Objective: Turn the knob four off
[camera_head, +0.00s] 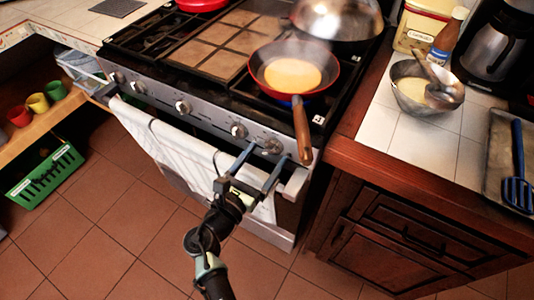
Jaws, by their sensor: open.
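The stove's front panel (210,122) carries several silver knobs in a row. The rightmost knob (272,146) is near the right end, below the pan. Another knob (239,130) is just left of it. No label shows which one is knob four. My gripper (268,152) is open and empty in front of the panel. Its two fingers point at the panel, one to each side of the rightmost knob in the picture. I cannot tell whether they touch it. A red-rimmed pan (262,78) with a yellow pancake (292,75) sits on the front right burner, steaming.
The pan's wooden handle (302,130) juts over the front edge, right of my gripper. A white towel (175,150) hangs on the oven rail. The right counter holds a bowl (413,91) and a tray (497,160).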

